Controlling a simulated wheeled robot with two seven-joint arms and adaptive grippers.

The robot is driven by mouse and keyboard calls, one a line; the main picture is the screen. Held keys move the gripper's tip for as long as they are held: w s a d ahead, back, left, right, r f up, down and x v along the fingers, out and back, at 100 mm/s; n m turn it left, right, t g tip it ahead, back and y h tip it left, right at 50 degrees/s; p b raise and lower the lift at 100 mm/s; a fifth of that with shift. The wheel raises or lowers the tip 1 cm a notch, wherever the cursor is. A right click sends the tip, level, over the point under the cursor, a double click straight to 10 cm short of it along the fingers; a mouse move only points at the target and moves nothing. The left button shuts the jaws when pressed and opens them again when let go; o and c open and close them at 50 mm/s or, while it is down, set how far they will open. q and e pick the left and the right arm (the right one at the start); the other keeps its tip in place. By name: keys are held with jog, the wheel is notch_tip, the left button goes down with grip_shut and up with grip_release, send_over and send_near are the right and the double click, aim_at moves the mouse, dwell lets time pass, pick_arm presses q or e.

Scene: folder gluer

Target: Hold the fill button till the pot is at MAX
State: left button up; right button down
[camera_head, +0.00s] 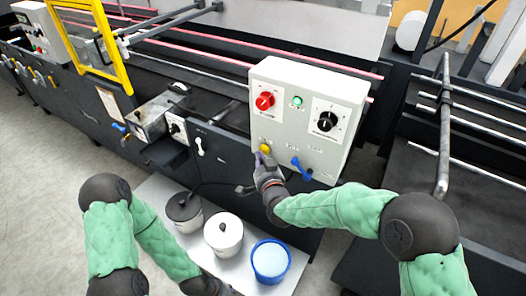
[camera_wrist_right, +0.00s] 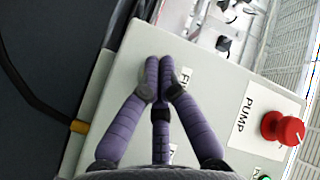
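A light grey control box (camera_head: 302,75) stands on the machine. A yellow button (camera_head: 265,148) shows low on its left side, just above the fingertips of my right gripper (camera_head: 260,161). In the right wrist view my gripper (camera_wrist_right: 159,75) has its purple fingers together at the tips, over the panel beside a partly covered label (camera_wrist_right: 187,80). The fingers hide what lies under them, so contact with the button cannot be told. Below stand a dark-lidded pot (camera_head: 184,212) and a white pot (camera_head: 223,236). No level mark is readable. My left gripper (camera_head: 215,288) is mostly cut off at the bottom.
The box also carries a red pump knob (camera_head: 265,100), which shows in the right wrist view (camera_wrist_right: 282,128), a green lamp (camera_head: 297,102), a black knob (camera_head: 326,121) and a blue lever (camera_head: 301,169). A blue bucket (camera_head: 270,262) stands on the pale platform (camera_head: 245,282).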

jog(key=shift+w+d+b, duration=0.25)
jog(key=shift+w+b, duration=0.05)
jog(key=shift+w, duration=0.1)
dwell(0.5)
jog(key=shift+s, duration=0.1)
dwell(1.1)
jog(key=shift+s+a, duration=0.5)
jog(key=shift+s, duration=0.15)
jog(key=s+a, duration=0.2)
jog(key=s+p, duration=0.1)
jog(key=s, duration=0.1)
jog(key=shift+s+a, duration=0.1)
jog(key=shift+a, duration=0.3)
dwell(0.4)
